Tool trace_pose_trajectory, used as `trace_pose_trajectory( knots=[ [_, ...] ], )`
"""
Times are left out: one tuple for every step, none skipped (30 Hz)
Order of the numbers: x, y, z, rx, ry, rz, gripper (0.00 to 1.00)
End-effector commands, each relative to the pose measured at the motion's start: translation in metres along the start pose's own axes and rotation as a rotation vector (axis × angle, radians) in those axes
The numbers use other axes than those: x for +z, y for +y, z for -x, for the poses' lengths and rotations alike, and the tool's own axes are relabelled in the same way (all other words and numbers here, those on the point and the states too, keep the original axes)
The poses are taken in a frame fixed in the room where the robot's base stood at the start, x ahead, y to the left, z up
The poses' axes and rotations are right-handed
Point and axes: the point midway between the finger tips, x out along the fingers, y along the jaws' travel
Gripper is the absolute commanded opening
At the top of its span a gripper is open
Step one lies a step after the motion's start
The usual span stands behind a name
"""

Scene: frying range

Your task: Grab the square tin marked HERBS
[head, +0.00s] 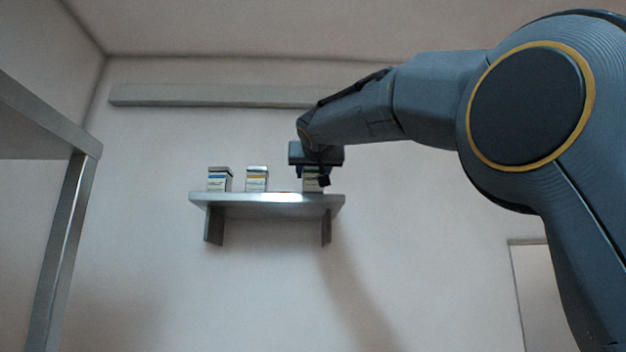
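Three small square tins with pale labels stand on a wall shelf (265,199): a left tin (219,181), a middle tin (256,180) and a right tin (311,184). The lettering is too small to read, so I cannot tell which is marked HERBS. The gripper hides the right tin's top. Whether the fingers touch it I cannot tell.
A grey rail (200,95) runs along the wall above the shelf. A metal frame (66,230) stands close at the left. A pale panel (530,290) shows at the lower right. The shelf is bare between the middle and right tins.

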Motion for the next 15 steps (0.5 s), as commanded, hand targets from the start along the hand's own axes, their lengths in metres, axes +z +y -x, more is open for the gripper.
trace_pose_trajectory(
  knots=[
    [-0.0001,0.0000,0.0001,0.000,0.000,0.000,0.25],
    [-0.0001,0.0000,0.0001,0.000,0.000,0.000,0.20],
    [-0.0010,0.0000,0.0005,0.000,0.002,0.000,0.17],
    [-0.0010,0.0000,0.0005,0.000,0.002,0.000,0.17],
    [-0.0010,0.0000,0.0005,0.000,0.002,0.000,0.17],
    [-0.0010,0.0000,0.0005,0.000,0.002,0.000,0.17],
    [-0.0010,0.0000,0.0005,0.000,0.002,0.000,0.17],
    [-0.0010,0.0000,0.0005,0.000,0.002,0.000,0.17],
    [-0.0013,0.0000,0.0005,0.000,0.002,0.000,0.17],
    [-0.0017,0.0000,0.0005,0.000,0.002,0.000,0.17],
    [-0.0023,0.0000,0.0005,0.000,0.002,0.000,0.17],
    [-0.0035,0.0000,0.0004,0.000,0.002,0.000,0.17],
    [-0.0050,0.0000,0.0004,0.000,0.002,-0.001,0.17],
    [-0.0069,0.0000,0.0005,0.000,0.003,-0.001,0.17],
    [-0.0099,0.0000,0.0003,0.000,0.004,-0.002,0.17]
  ],
)
